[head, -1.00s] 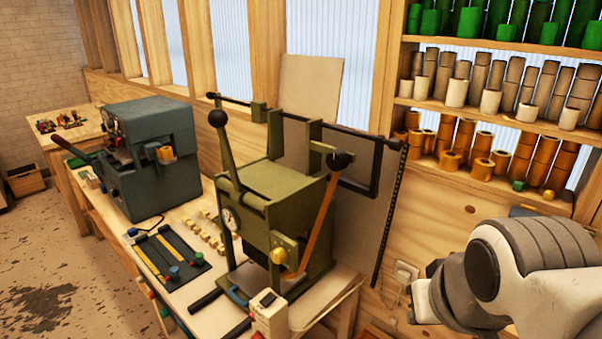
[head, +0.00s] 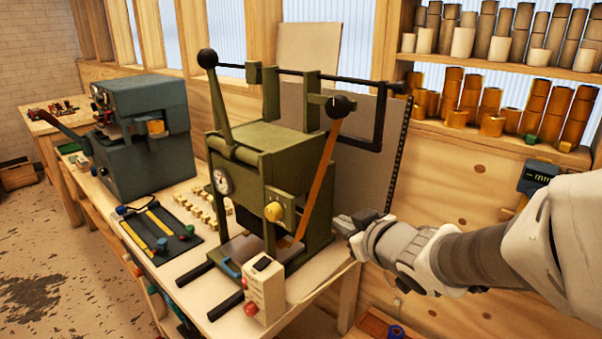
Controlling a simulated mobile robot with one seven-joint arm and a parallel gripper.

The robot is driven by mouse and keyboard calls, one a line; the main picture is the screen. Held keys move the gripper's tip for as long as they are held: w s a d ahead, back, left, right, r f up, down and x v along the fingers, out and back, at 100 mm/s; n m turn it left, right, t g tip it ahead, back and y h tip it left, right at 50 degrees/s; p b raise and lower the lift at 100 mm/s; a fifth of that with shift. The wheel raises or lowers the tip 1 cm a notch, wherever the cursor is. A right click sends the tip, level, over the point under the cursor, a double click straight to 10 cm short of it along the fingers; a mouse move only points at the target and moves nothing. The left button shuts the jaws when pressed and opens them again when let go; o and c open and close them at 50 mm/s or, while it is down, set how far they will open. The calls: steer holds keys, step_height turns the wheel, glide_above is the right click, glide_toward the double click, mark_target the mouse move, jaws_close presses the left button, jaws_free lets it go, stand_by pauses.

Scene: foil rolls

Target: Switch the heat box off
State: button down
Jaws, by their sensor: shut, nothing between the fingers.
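A small cream box (head: 264,290) stands at the front edge of the bench, at the foot of the green press. I take it for the heat box. It has a dark switch (head: 262,263) on its top and a red knob (head: 251,309) low on its front. The switch's position is too small to tell. My gripper (head: 345,224) is shut and empty, to the right of the press and above and right of the cream box, apart from the box. Its tips are close to the press's right side; I cannot tell whether they touch.
The green press (head: 262,180) has a black-knobbed lever (head: 218,100) and an orange lever (head: 318,185). A blue-grey machine (head: 145,140) and a dark tool mat (head: 160,233) are to the left. Shelves of foil rolls (head: 500,95) hang at the right.

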steer(key=s+a+f+n+g+y+b, duration=0.2)
steer(key=a+f+n+y+b, duration=0.1)
steer(key=a+f+y, duration=0.3)
steer(key=shift+a+f+n+b, duration=0.3)
steer(key=shift+a+f, duration=0.25)
steer(key=shift+a, duration=0.65)
steer(key=b, duration=0.2)
glide_above(271, 268)
steer(key=f, duration=0.2)
steer(key=shift+s+a+f, duration=0.25)
steer(key=shift+a+f, duration=0.1)
steer(key=f, duration=0.2)
steer(key=shift+d+f+b, duration=0.3)
steer(key=shift+b, duration=0.05)
steer(key=shift+w+f, duration=0.15)
steer(key=shift+f, duration=0.4)
steer(key=shift+d, duration=0.1)
